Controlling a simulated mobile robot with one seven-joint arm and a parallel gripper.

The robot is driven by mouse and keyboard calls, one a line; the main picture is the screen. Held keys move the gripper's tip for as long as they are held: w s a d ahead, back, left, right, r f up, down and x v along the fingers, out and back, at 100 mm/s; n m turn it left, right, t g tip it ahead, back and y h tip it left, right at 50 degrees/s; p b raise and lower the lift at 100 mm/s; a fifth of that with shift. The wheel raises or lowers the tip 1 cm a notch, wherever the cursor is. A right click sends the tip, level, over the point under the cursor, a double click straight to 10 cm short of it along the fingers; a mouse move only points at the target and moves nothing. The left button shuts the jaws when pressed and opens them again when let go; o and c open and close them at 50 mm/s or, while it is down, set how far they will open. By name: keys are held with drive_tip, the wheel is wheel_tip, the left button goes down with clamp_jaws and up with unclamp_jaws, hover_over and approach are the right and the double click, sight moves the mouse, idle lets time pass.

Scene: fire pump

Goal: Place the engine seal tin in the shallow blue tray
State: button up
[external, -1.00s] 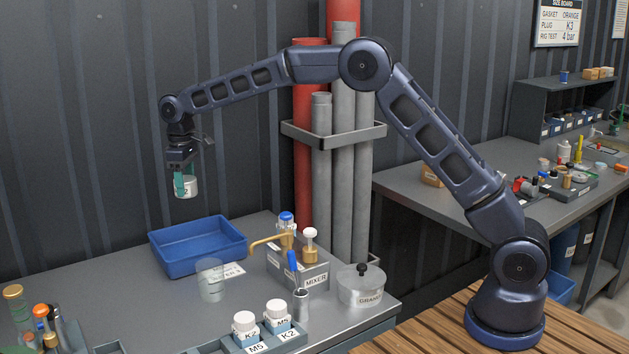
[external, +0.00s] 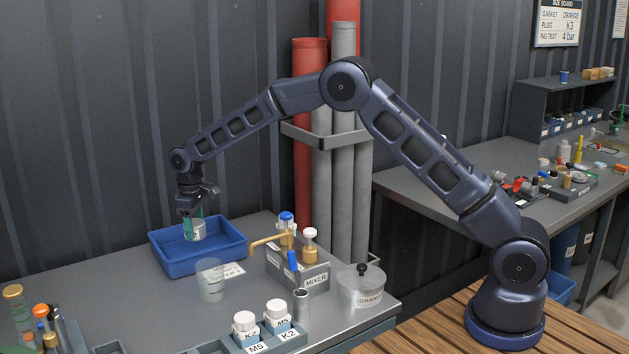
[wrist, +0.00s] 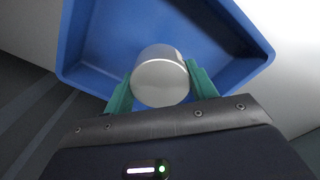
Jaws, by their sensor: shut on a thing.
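My gripper (external: 194,222) is shut on a small pale tin (external: 196,231) with a label, the engine seal tin. The tin is upright between the green fingers and sits inside the outline of the shallow blue tray (external: 215,262). In the wrist view the tin's metal top (wrist: 160,82) shows between the two fingers, with the blue tray (wrist: 235,75) around and below it. I cannot tell whether the tin touches the tray floor. The tray holds nothing else that I can see.
A clear beaker (external: 211,280) stands just in front of the tray. A mixer box with bottles and a brass spout (external: 300,270) is to the right. A lidded clear pot (external: 361,287) and white-capped bottles (external: 245,325) stand nearer the front. The dark ribbed wall is close behind.

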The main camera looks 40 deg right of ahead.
sight(196, 240)
drive_tip(key=shift+f, duration=2.6)
drive_tip(key=shift+f, duration=0.1)
drive_tip(key=o, duration=1)
drive_tip(key=shift+o, duration=0.2)
